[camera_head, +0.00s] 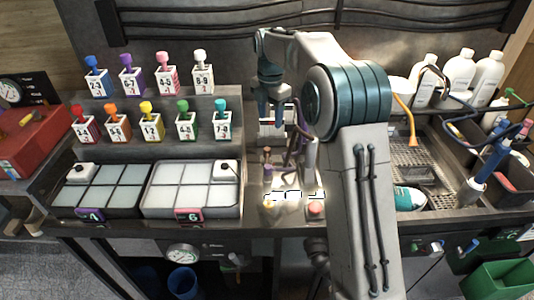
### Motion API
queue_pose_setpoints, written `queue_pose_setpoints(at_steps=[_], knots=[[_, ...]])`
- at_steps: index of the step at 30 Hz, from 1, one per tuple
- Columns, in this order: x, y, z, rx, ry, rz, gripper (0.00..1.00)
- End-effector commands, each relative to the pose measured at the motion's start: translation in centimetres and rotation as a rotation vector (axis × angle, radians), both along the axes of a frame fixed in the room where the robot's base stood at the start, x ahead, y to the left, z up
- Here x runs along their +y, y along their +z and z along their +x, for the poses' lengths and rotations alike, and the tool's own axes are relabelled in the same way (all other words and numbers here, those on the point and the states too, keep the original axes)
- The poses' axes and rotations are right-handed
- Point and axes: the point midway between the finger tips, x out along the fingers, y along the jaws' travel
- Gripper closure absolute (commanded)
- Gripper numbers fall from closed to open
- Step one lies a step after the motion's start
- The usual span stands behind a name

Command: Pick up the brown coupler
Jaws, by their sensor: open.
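A small upright brown piece (267,157), which looks like the brown coupler, stands in the middle of the counter with a purple part close below it. It is too small to make out in detail. My gripper (271,122) points down behind and above it, near the back of the counter. The gripper is open, with nothing visible between its fingers. My arm reaches over from the front right and covers part of the counter right of the coupler.
Dark curved tubes (295,140) stand just right of the coupler. A stepped rack (160,104) of numbered bottles and a lidded white tray (190,205) are to the left. A sink (415,165) with a teal sneaker (408,198) is to the right.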

Motion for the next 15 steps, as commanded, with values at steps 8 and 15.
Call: queue_pose_setpoints(at_steps=[8,15], knots=[[0.4,-3.3,0.6,0.011,0.061,0.000,0.50],[0.4,-7.7,0.6,0.009,0.058,-0.001,0.50]])
